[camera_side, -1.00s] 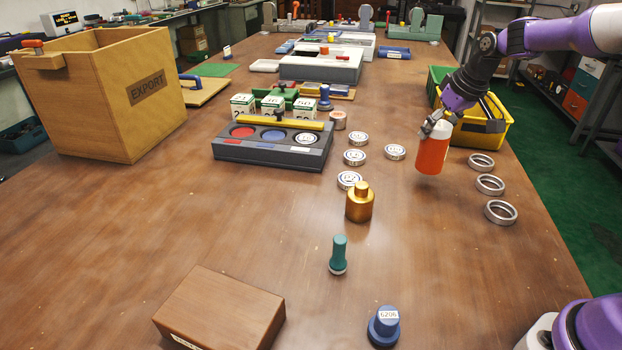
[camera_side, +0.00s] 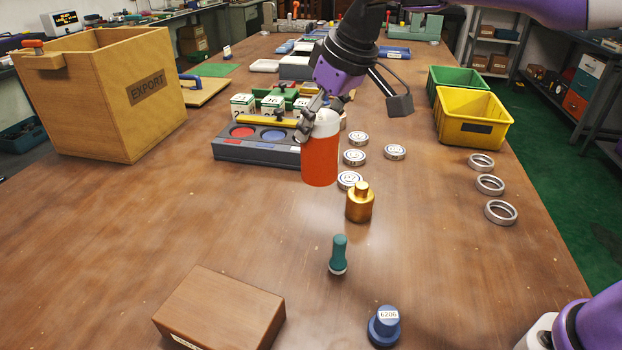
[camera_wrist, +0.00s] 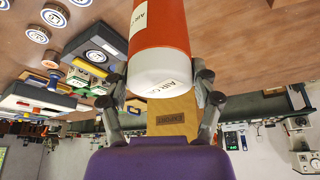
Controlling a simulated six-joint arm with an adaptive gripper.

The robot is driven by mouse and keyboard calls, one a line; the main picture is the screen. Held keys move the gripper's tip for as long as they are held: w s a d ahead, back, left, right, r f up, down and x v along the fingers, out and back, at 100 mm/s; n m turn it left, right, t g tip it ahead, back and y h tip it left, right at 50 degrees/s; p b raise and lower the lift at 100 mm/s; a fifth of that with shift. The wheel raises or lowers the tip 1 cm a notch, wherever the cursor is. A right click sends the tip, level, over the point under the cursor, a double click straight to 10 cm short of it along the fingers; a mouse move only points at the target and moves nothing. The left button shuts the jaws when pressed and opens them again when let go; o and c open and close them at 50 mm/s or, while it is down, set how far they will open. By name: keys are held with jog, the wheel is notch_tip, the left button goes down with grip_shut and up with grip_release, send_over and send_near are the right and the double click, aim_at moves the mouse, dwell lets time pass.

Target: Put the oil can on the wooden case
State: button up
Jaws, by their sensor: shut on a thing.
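The oil can is an orange-red cylinder (camera_side: 319,160) with a white top. My gripper (camera_side: 320,112) is shut on its white upper end and holds it upright above the table, by the grey tray. In the wrist view the oil can (camera_wrist: 160,35) lies between the two fingers (camera_wrist: 162,88), and part of a printed label shows. The wooden case (camera_side: 222,308) is a closed brown box at the front left of the table, with a bare top. The can is apart from the case, up and to the right of it in the side view.
A brass bottle (camera_side: 359,204), a teal-handled stamp (camera_side: 339,255) and a blue stamp (camera_side: 384,325) stand right of the case. Several bearing rings lie at the right. The grey tray (camera_side: 255,150) is partly behind the can. The EXPORT crate (camera_side: 110,95) stands at left; the table before it is clear.

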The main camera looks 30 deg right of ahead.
jog(key=s+a+n+g+y, duration=0.1)
jog(key=s+a+n, duration=0.25)
jog(key=a, duration=0.75)
jog(key=s+a+n+y, duration=0.15)
jog(key=s+a, duration=0.35)
jog(key=a, duration=0.5)
notch_tip(320, 180, down, 7)
jog(key=shift+s+a+n, duration=0.3)
jog(key=shift+a, duration=0.15)
jog(key=shift+f+h, duration=0.1)
jog(key=shift+h, duration=0.15)
jog(key=o, duration=1.4)
jog(key=shift+f, duration=0.1)
